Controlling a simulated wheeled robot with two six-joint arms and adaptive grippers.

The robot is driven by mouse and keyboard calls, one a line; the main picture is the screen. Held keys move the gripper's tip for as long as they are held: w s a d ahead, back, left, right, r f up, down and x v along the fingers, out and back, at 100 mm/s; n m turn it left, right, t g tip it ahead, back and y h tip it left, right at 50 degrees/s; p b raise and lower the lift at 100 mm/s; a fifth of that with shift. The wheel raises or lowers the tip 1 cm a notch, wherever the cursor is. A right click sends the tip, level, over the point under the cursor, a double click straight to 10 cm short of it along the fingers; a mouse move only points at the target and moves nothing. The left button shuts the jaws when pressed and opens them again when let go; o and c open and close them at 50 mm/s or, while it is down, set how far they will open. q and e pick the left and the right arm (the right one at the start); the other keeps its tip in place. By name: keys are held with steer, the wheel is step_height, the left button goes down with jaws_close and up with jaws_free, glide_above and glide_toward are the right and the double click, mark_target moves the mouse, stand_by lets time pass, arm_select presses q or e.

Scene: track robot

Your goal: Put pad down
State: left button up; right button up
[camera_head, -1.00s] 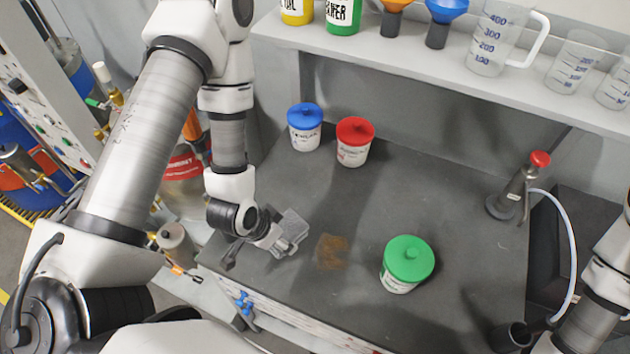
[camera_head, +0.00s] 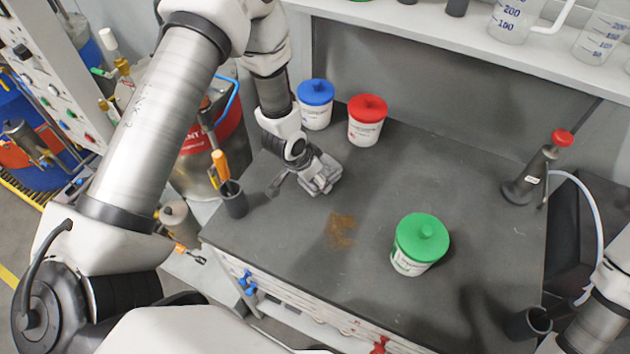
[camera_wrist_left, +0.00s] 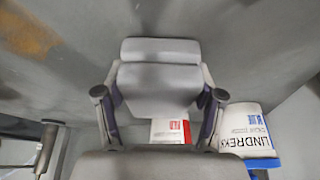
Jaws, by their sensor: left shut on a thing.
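My left gripper (camera_head: 318,174) is low over the dark bench top, in front of the blue-lidded and red-lidded tubs. It is shut on a grey pad (camera_wrist_left: 158,82), which shows between its two fingers in the left wrist view. In the head view the pad (camera_head: 324,181) blends with the fingers. I cannot tell whether it touches the bench. A rusty brown stain (camera_head: 341,230) lies on the bench, nearer the front edge than the gripper. The stain also shows at the top left of the left wrist view (camera_wrist_left: 25,32). My right gripper is not in view.
The blue-lidded tub (camera_head: 315,106) and red-lidded tub (camera_head: 366,121) stand behind the gripper. A green-lidded tub (camera_head: 418,245) stands right of the stain. A red-capped device (camera_head: 530,180) stands at the right. A black holder (camera_head: 233,199) is at the left edge.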

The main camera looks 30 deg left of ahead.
arm_select(q)
steer(key=shift+r, duration=0.15)
steer(key=shift+f, duration=0.2)
steer(key=o, duration=1.5)
steer(key=shift+r, duration=0.1)
steer(key=shift+r, duration=0.25)
steer(key=v, duration=0.4)
steer(key=shift+s+a+r+b, duration=0.1)
steer(key=shift+r+b, duration=0.2)
steer(key=shift+r, duration=0.1)
steer(key=p+v, duration=0.1)
steer(key=v, duration=0.6)
steer(key=shift+s, duration=0.1)
steer(key=shift+f, duration=0.1)
